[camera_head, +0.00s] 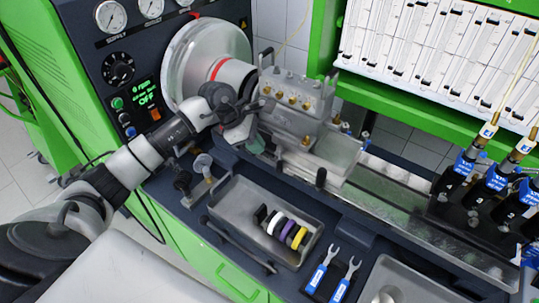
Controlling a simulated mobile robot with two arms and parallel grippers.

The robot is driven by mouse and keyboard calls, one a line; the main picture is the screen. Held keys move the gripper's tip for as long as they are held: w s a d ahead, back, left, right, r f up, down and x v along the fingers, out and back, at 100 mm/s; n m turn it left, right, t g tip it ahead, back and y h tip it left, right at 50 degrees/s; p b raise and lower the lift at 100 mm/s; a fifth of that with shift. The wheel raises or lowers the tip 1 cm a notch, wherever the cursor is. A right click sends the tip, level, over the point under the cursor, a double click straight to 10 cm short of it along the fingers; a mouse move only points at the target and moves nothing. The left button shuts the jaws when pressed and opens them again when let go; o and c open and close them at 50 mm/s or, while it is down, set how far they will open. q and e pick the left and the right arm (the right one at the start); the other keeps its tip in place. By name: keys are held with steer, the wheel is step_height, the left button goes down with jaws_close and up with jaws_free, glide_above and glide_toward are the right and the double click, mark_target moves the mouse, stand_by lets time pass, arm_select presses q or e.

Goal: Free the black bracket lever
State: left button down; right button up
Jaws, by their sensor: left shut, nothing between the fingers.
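The grey metal pump (292,105) with brass fittings sits on the bench bed, beside the round chuck disc (190,62). A short upright black piece (321,178) at the pump's front lower edge looks like a lever. I cannot tell for sure that it is the bracket lever. My left gripper (262,104) is at the pump's left end, in front of the shaft with the red ring. Its fingers are shut and empty, and it hides part of the pump's left side. It is apart from the black piece. My right gripper is not in view.
A grey tray (226,208) with several coloured rings stands in front of the pump. Two blue-handled wrenches (318,278) lie to its right. Black injectors with blue labels (492,185) stand at the right. The metal bed (395,183) between pump and injectors is clear.

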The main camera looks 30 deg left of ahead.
mark_target(277, 167)
arm_select(q)
steer(key=p+x, duration=0.1)
steer(key=x, duration=0.5)
steer(key=shift+d+f+p, duration=0.15)
steer(key=shift+f+p, duration=0.2)
steer(key=shift+f, duration=0.05)
steer(key=shift+w, duration=0.1)
steer(key=b, duration=0.2)
steer(key=d+b, duration=0.1)
steer(key=b, duration=0.1)
steer(key=shift+d+f, duration=0.3)
steer(key=shift+f, duration=0.05)
steer(key=shift+r, duration=0.1)
steer(key=shift+d, duration=0.1)
